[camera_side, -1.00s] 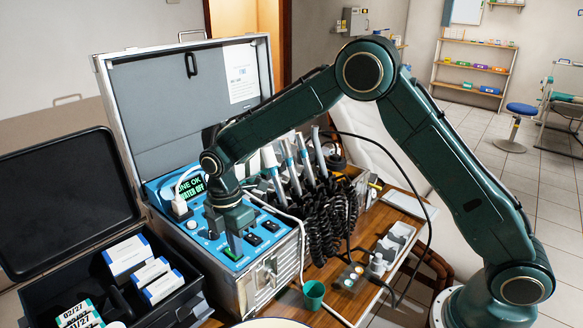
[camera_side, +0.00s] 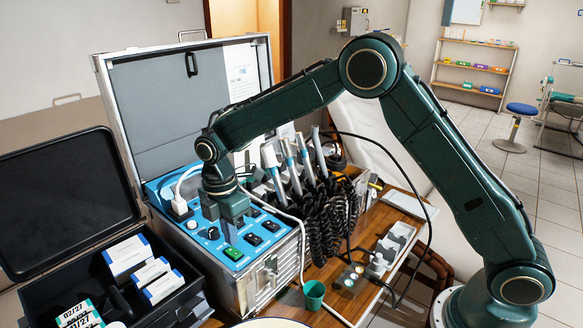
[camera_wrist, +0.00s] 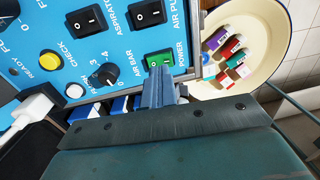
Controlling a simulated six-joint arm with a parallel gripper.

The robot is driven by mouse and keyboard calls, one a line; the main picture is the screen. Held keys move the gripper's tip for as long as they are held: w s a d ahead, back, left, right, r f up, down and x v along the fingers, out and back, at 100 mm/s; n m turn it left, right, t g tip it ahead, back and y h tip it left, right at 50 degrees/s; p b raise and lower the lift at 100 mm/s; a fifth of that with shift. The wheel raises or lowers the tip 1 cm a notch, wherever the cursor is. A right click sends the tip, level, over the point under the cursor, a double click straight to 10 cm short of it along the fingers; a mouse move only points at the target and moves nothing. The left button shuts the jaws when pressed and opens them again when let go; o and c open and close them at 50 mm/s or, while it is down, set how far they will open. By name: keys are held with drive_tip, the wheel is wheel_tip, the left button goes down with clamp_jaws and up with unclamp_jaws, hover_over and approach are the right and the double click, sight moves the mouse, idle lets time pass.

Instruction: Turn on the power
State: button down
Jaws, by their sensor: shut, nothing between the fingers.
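The green power rocker switch (camera_side: 233,253) is at the front corner of the blue control panel (camera_side: 196,222) on the open metal case. The wrist view also shows the green switch (camera_wrist: 158,60), beside the label POWER. My gripper (camera_side: 229,235) points down with its fingers together and empty. Its tips are just above and behind the switch in the side view. In the wrist view the shut fingers (camera_wrist: 156,76) overlap the switch's near edge. I cannot tell exactly how wide the gap to the switch is.
Black rocker switches (camera_side: 262,233) and a dark knob (camera_side: 212,233) sit close by on the panel. A white plug with cable (camera_side: 179,206) stands at the panel's left. Handpieces with coiled hoses (camera_side: 325,205) rise to the right. A green cup (camera_side: 314,294) stands in front.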

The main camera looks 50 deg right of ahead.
sight(234, 251)
wheel_tip(234, 251, up, 12)
drive_tip(key=shift+w, duration=0.45)
drive_tip(key=shift+s, duration=0.1)
drive_tip(key=shift+s, duration=0.6)
drive_tip(key=shift+f, duration=0.15)
drive_tip(key=f, duration=0.9)
drive_tip(key=s+f, duration=0.1)
drive_tip(key=f, duration=0.3)
drive_tip(key=shift+f, duration=0.4)
